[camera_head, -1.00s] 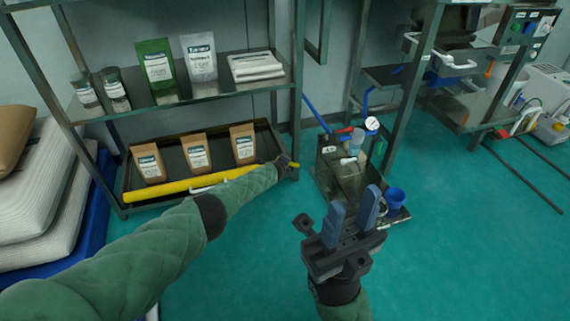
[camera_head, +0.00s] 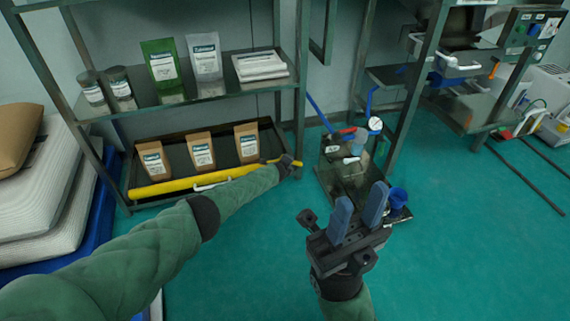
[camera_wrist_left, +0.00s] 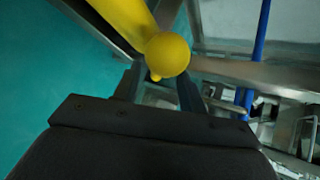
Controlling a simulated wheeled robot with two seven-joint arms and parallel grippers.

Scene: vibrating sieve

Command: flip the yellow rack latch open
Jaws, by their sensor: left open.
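The yellow rack latch is a long yellow bar (camera_head: 205,180) across the front of the lower shelf, with a small white handle (camera_head: 210,185) near its middle. In the left wrist view the yellow bar (camera_wrist_left: 125,20) ends in a round yellow knob (camera_wrist_left: 167,54). My left gripper (camera_head: 288,165) is at the right end of the bar, small and partly hidden by its own arm in the head view. In the left wrist view its two fingers (camera_wrist_left: 160,88) stand apart with the knob beyond and between them; contact cannot be told. My right gripper (camera_head: 358,215) is open and empty above the floor.
The metal rack (camera_head: 185,103) holds brown pouches (camera_head: 200,151) in its lower tray and a green pouch (camera_head: 162,72), jars and white packs above. White sacks (camera_head: 40,190) lie at left.

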